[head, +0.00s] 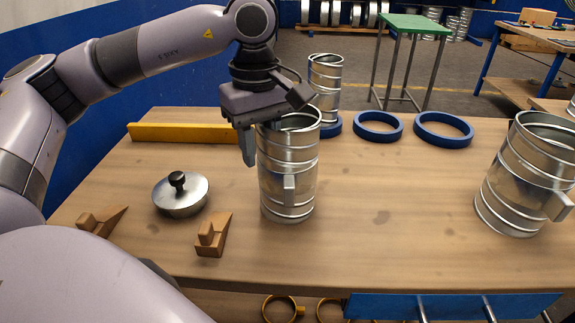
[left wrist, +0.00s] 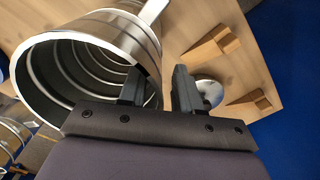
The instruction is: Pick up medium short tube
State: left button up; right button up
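A ribbed metal tube (head: 288,180) with a small side tab stands upright on the table, under my left gripper. A narrower tube (head: 326,80) stands behind it, and a wider one (head: 525,180) stands at the right. I take the middle one as the medium short tube. My left gripper (head: 262,138) is at its rim, open. In the left wrist view the gripper (left wrist: 158,90) has one finger over the tube's mouth and the other outside, with the tube wall (left wrist: 145,50) between them and a gap visible. My right gripper is not in view.
A lidded metal cap (head: 181,194) with a black knob and two wooden wedges (head: 213,236) lie left of the tube. Blue rings (head: 378,127) lie at the back, near a yellow bar (head: 190,133). The table (head: 400,210) between the middle and right tubes is clear.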

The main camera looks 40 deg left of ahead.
pick_arm(q)
grip_shut()
dwell(1.4)
